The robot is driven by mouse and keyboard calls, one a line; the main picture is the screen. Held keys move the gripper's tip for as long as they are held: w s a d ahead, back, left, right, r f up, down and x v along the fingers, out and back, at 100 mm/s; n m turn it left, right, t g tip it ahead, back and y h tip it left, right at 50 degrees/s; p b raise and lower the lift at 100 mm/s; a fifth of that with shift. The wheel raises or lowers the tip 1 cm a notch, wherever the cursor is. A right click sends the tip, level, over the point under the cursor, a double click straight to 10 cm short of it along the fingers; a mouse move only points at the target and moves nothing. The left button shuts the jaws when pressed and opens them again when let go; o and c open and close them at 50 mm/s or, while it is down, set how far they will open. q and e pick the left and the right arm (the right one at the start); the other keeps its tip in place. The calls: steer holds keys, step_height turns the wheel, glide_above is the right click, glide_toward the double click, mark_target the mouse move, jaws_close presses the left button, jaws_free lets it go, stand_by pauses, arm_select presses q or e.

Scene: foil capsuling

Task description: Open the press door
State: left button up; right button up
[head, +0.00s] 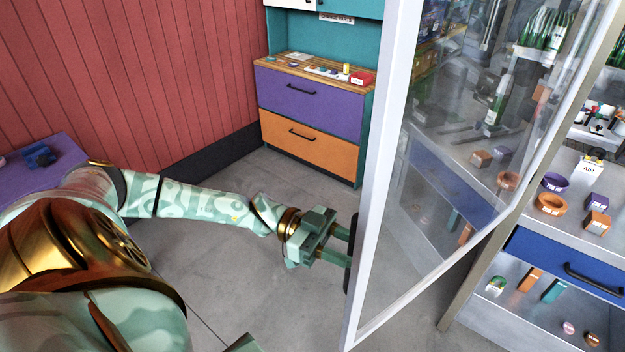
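The press door (376,170) is a glazed panel in a pale frame. It stands swung out at an angle from the press, with free space between its near edge and the press's post. A dark handle (351,254) shows at its left edge, partly hidden. My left gripper (341,243) reaches this handle from the left. Its two fingers show a gap between them, and their tips meet the handle area. Whether they are closed on the handle cannot be told. My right gripper is not in view.
The press's work surface (594,160) holds rings and small boxes at the right, above a blue drawer (567,262) and a lower shelf with small parts. A cabinet with purple and orange drawers (310,138) stands behind. Grey floor (225,270) is clear left of the door.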

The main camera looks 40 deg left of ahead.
arm_select(q)
steer(key=b+v, duration=0.4)
steer(key=v, duration=1.2)
steer(key=shift+a, duration=0.2)
